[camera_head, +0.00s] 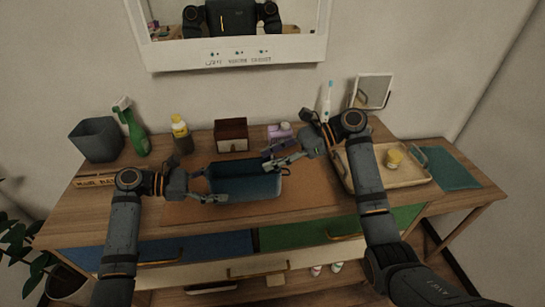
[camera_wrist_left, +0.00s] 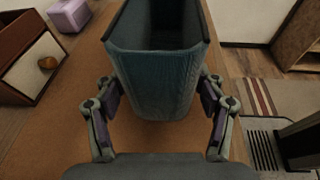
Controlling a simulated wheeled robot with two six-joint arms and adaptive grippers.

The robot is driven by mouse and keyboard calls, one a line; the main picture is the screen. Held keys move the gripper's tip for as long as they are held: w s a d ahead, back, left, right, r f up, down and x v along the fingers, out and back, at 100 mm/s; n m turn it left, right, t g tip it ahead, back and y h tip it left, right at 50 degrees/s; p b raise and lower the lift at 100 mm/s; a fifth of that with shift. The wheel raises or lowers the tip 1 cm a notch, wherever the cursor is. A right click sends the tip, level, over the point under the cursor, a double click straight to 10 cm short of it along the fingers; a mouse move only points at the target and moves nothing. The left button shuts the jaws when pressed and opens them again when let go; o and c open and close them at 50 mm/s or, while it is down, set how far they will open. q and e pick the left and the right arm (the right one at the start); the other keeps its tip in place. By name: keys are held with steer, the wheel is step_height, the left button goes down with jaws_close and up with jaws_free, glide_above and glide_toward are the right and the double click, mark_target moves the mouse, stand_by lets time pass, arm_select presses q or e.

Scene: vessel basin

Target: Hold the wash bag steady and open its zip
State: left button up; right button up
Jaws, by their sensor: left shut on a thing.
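The wash bag (camera_head: 262,187) is a dark teal, box-shaped bag in the middle of the brown mat. Its top is open and its dark inside shows in both views. My left gripper (camera_head: 210,185) is shut on the bag's left end, one finger on each side. The left wrist view shows these fingers against the rounded end of the bag (camera_wrist_left: 155,85). My right gripper (camera_head: 275,157) is above the bag's far right corner, its two fingers apart. I cannot make out a zip pull.
Behind the bag stand a brown box (camera_head: 231,134), a purple container (camera_head: 279,131) and a yellow-topped bottle (camera_head: 181,134). A green spray bottle (camera_head: 131,128) and grey bin (camera_head: 96,140) are at the back left. A tray (camera_head: 405,182) is on the right. The mat (camera_head: 300,202) is clear in front.

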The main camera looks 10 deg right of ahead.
steer(key=v, duration=1.2)
arm_select(q)
steer(key=o, duration=1.1)
steer(key=shift+c, duration=0.2)
steer(key=v, duration=1.2)
arm_select(e)
steer(key=shift+s, duration=0.1)
